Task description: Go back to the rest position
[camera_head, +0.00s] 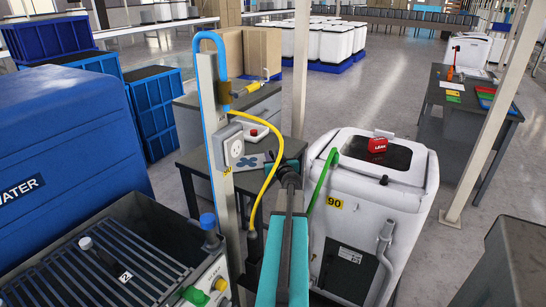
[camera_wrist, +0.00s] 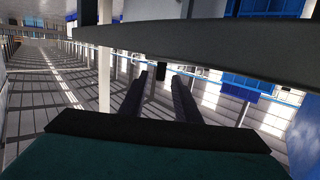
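My arm, teal and dark grey, reaches up from the bottom middle of the head view. My gripper (camera_head: 287,166) is at its far end, small and partly hidden by the arm, between the post with the yellow hose and the white container. In the wrist view my gripper (camera_wrist: 158,80) shows two dark fingers standing apart, with nothing visibly held between them.
A metal post (camera_head: 216,150) with a yellow hose (camera_head: 268,170) stands close left of my arm. A white container (camera_head: 375,195) labelled 90, with a red object (camera_head: 377,145) on top, stands right. A blue water tank (camera_head: 75,130) and slatted basin (camera_head: 100,262) are left. Open floor (camera_head: 385,90) lies beyond.

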